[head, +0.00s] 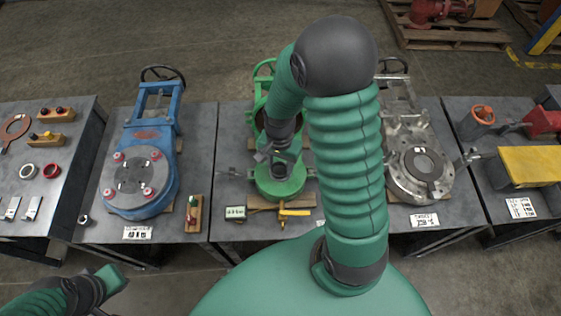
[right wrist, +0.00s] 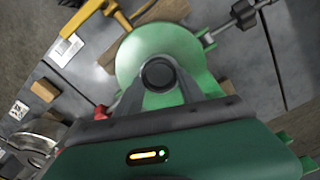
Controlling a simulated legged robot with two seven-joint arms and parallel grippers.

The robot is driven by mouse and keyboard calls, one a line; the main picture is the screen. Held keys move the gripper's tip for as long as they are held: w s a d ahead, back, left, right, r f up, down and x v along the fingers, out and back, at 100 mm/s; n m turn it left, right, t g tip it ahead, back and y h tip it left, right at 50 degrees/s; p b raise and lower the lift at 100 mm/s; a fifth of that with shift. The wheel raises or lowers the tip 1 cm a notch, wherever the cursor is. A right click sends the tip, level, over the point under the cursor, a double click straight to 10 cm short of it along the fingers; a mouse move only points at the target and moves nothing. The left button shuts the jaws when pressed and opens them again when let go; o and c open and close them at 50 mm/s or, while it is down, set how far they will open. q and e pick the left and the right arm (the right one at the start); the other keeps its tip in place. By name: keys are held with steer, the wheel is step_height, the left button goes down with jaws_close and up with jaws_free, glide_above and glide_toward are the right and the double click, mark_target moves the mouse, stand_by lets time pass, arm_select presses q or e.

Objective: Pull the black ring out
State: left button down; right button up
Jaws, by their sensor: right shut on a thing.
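The green valve (head: 280,187) stands on the middle table, partly hidden by my right arm. In the right wrist view its round green disc (right wrist: 150,47) fills the upper middle. The black ring (right wrist: 158,75) shows as a dark round piece between my right fingertips, in front of the disc's lower part. My right gripper (right wrist: 160,85) is shut on it; in the head view that gripper (head: 278,156) is over the green valve. I cannot tell whether the ring still touches the valve. My left gripper (head: 112,280) is at the bottom left, away from the tables; its jaws are unclear.
A blue valve (head: 143,180) stands left and a grey metal valve (head: 420,170) right. The left table (head: 70,190) holds rings and blocks. A yellow box (head: 530,167) is far right.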

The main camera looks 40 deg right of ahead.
steer(key=shift+r+p, duration=0.35)
steer(key=shift+r, duration=0.25)
steer(key=shift+d+r+p, duration=0.15)
steer(key=shift+r+p, duration=0.5)
steer(key=shift+p, duration=0.15)
steer(key=shift+w, duration=0.1)
